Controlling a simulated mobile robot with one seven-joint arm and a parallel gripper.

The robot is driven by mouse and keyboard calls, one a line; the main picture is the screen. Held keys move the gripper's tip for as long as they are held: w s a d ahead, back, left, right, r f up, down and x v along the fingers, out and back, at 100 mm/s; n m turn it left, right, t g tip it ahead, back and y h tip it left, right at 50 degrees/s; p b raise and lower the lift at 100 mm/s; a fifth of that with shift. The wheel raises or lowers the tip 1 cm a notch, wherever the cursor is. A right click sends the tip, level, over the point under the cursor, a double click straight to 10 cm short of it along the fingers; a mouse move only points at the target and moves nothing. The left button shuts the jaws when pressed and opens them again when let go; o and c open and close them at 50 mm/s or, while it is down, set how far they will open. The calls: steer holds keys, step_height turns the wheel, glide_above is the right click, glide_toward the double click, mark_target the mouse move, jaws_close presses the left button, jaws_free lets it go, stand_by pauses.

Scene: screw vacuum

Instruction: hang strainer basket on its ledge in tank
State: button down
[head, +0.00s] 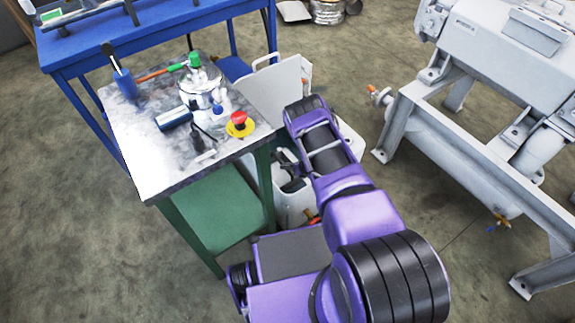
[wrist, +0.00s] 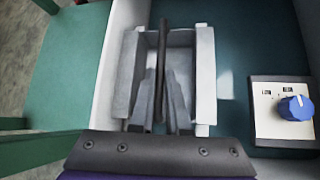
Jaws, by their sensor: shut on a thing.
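The strainer basket (wrist: 205,75) is a light grey, open rectangular box in the middle of the wrist view. A dark upright bar, which looks like its handle, crosses its opening. My gripper (wrist: 166,88) is shut on this bar, with its fingers reaching down over the basket. The white wall of the tank (wrist: 108,75) runs along the basket's left side, and dark teal surface shows beyond and to the right. I cannot tell whether the basket rests on the ledge or hangs above it.
A control box with a blue knob (wrist: 296,107) is right of the basket. A green shelf (wrist: 65,60) is outside the tank at left. In the head view, a cluttered worktable (head: 150,160) stands left of my arm, and a large grey machine (head: 490,140) stands right.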

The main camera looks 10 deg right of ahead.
steer(key=shift+f, duration=1.9)
steer(key=c, duration=0.8)
jaws_free()
steer(key=p+v, duration=0.4)
steer(key=v, duration=1.3)
steer(key=shift+s+r+p, duration=0.15)
steer(key=shift+r+p, duration=0.05)
steer(key=shift+p, duration=0.2)
